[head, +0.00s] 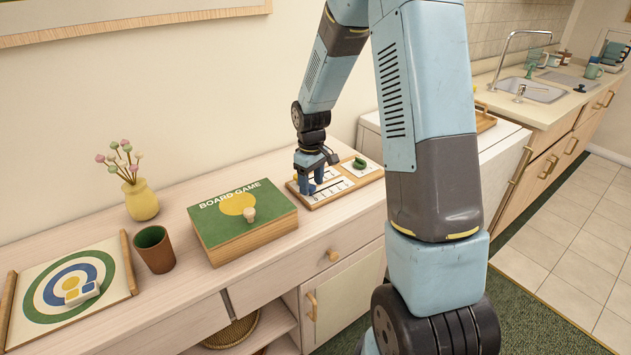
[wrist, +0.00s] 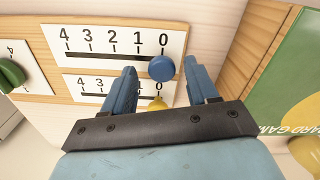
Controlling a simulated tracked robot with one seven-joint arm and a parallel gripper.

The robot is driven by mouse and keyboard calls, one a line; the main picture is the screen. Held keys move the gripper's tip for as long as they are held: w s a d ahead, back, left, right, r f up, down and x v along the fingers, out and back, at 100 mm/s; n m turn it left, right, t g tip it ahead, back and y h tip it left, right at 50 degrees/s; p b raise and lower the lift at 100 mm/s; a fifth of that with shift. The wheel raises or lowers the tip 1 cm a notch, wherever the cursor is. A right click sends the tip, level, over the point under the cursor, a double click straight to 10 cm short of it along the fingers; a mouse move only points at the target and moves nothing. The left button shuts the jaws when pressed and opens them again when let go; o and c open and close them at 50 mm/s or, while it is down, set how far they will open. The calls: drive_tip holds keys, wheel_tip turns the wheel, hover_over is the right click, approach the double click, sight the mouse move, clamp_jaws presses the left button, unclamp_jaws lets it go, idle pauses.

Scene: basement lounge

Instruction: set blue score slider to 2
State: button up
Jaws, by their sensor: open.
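The score board (head: 346,189) lies on the sideboard, right of the board game box. In the wrist view its upper white scale (wrist: 112,48) reads 4, 3, 2, 1, 0 from left to right. The blue score slider (wrist: 161,68) is a round knob at the 0 end of that scale's slot. A yellow slider (wrist: 157,103) sits at the right end of the lower scale, partly hidden by my gripper. My gripper (wrist: 163,78) is open, its blue fingers reaching toward the blue knob, one on each side below it. I cannot tell whether they touch it. In the head view my gripper (head: 318,186) is low over the board.
A green knob (wrist: 11,74) sits on a separate white plate left of the scales. A brown cup (head: 154,249), a yellow vase (head: 141,200) and a target board (head: 68,283) are farther left.

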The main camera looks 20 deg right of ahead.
drive_tip(key=shift+c, duration=0.3)
clamp_jaws()
idle(0.4)
